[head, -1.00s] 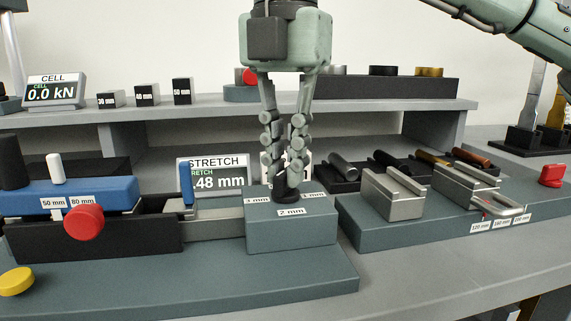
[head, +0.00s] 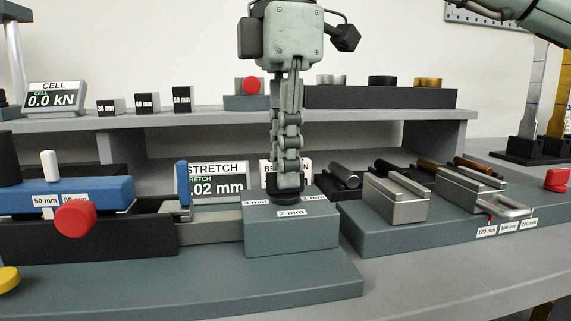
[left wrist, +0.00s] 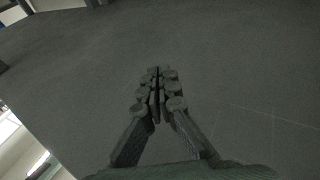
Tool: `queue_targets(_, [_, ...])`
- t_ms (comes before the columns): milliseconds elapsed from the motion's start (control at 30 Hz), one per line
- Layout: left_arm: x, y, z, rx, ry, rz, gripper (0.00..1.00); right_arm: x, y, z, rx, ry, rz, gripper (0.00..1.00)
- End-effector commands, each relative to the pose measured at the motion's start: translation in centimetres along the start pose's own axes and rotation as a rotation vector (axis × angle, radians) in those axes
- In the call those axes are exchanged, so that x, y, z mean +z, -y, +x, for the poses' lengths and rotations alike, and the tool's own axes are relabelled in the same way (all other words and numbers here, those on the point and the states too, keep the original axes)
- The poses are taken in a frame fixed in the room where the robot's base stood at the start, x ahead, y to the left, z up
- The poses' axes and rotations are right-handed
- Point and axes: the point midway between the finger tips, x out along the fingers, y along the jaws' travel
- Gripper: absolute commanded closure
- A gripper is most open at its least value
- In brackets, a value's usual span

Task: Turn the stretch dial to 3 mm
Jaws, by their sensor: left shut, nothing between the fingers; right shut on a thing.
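The stretch dial (head: 285,198) is a small black knob on top of a grey-blue block (head: 290,236). The block has labels 3 mm at left, 2 mm in front and 1 mm at right. My right gripper (head: 287,186) points straight down from above, shut on the dial and hiding most of it. The STRETCH display (head: 222,186) behind reads ".02 mm"; its leading digit is hidden behind a blue post (head: 183,184). My left gripper (left wrist: 156,72) is shut and empty in the left wrist view, over a plain grey surface.
A blue slide with a red knob (head: 75,219) stands left of the block. Metal clamps (head: 396,198) sit on a raised base to the right. A shelf with the CELL display (head: 53,98), reading 0.0 kN, and small labelled blocks runs behind.

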Motion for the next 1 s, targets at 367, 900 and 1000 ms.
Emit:
queue_targets(367, [-1.4, -0.5, -0.1, 0.008, -0.069, -0.013, 1.0, -0.1, 0.0, 0.0, -0.001, 0.0, 0.077, 1.0])
queue_targets(900, [-1.4, -0.5, -0.1, 0.008, -0.07, -0.013, 1.0, 0.0, 0.0, 0.0, -0.001, 0.0, 0.077, 0.69])
queue_targets(1000, [-1.4, -0.5, -0.1, 0.008, -0.07, -0.013, 1.0, 0.0, 0.0, 0.0, -0.001, 0.0, 0.077, 0.69])
